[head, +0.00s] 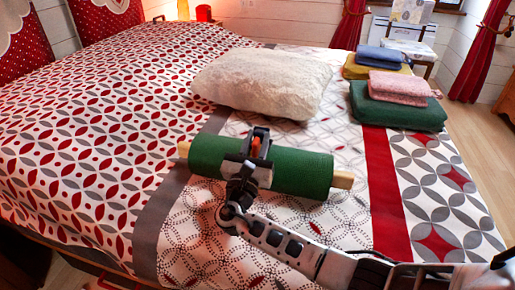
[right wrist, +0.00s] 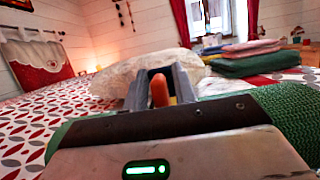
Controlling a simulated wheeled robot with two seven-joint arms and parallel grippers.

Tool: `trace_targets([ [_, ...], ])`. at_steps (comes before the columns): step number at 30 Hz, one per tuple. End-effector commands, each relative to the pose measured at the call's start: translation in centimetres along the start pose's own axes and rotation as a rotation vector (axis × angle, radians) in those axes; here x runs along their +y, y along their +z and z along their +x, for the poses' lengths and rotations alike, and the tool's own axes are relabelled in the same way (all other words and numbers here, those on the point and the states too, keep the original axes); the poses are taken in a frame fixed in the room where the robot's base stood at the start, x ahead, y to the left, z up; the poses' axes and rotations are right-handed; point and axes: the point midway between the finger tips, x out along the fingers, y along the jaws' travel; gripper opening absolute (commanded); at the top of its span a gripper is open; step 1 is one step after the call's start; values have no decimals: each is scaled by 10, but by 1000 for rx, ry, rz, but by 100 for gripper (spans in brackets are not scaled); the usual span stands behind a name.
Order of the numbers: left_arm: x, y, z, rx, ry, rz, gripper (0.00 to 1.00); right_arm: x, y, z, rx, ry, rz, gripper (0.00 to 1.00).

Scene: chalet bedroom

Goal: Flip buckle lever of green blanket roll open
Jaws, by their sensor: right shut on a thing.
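The green blanket roll (head: 302,173) lies across the bed, with pale wooden rod ends sticking out on both sides. Its orange buckle lever (head: 256,147) stands up near the middle of the roll. My right gripper (head: 257,138) comes over the roll from the front and is shut on the lever, a dark finger on either side. In the right wrist view the lever (right wrist: 159,91) shows as an orange tip between the two fingers. The lower part of the lever and the buckle base are hidden by my gripper. My left gripper is not in view.
A cream pillow (head: 262,82) lies just behind the roll. Folded towels and blankets (head: 398,112) are stacked at the right, the green one lowest. The patterned bedspread (head: 100,140) is clear left of the roll.

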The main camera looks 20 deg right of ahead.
Motion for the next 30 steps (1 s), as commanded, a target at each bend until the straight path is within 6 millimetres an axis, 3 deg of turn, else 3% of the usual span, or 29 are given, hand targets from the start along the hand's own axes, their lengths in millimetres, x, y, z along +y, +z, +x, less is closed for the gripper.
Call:
trace_targets([
  [9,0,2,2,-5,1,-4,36,0,0,0,-5,3,-1,4],
  [10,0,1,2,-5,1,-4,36,0,0,0,-5,3,-1,32],
  [12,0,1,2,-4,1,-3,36,0,0,0,-5,3,-1,49],
  [23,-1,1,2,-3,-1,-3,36,0,-1,-5,-3,3,-1,49],
  [30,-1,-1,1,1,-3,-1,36,0,-1,-47,0,4,-1,49],
])
